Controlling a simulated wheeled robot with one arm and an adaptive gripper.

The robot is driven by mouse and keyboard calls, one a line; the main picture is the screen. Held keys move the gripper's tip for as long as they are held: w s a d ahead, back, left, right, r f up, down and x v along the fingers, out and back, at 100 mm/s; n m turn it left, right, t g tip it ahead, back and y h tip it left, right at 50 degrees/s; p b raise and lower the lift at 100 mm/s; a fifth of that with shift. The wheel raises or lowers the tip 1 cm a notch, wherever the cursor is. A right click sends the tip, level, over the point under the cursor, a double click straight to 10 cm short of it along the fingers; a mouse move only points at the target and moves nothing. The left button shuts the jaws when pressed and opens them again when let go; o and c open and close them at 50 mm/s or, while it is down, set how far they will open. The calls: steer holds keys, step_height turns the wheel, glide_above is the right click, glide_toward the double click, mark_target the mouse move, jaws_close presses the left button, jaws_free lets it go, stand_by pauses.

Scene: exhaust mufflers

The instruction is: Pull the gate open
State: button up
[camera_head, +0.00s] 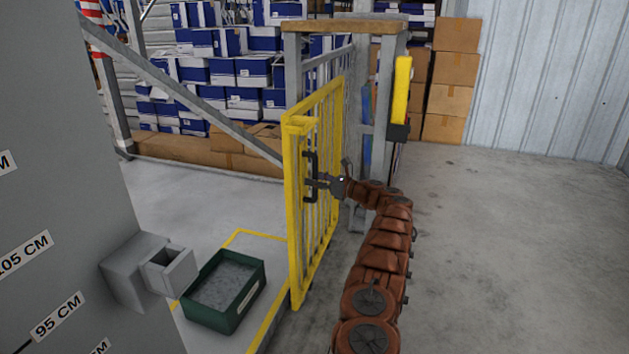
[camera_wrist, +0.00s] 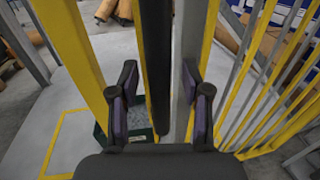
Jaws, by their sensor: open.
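The yellow barred gate (camera_head: 291,215) stands upright in the middle of the head view, seen at a steep angle. A black vertical handle (camera_head: 311,160) is fixed on its near end. My gripper (camera_head: 318,182) is at the handle, reaching in from the right. In the wrist view, the dark handle bar (camera_wrist: 155,50) runs between the two purple-padded fingers of my gripper (camera_wrist: 160,105). The fingers are apart, with a visible gap on each side of the bar. Yellow gate bars (camera_wrist: 70,50) show beyond. I cannot tell how far the gate stands from its frame.
A green bin (camera_head: 240,308) sits on the floor left of the gate, inside a yellow floor line. A grey cabinet (camera_head: 70,200) with a bracket stands at the left. Grey posts and a yellow box (camera_head: 402,90) stand behind. Open floor (camera_head: 510,250) lies to the right.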

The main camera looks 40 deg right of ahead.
steer(key=shift+s, duration=0.1)
steer(key=v, duration=1.2)
stand_by(0.4)
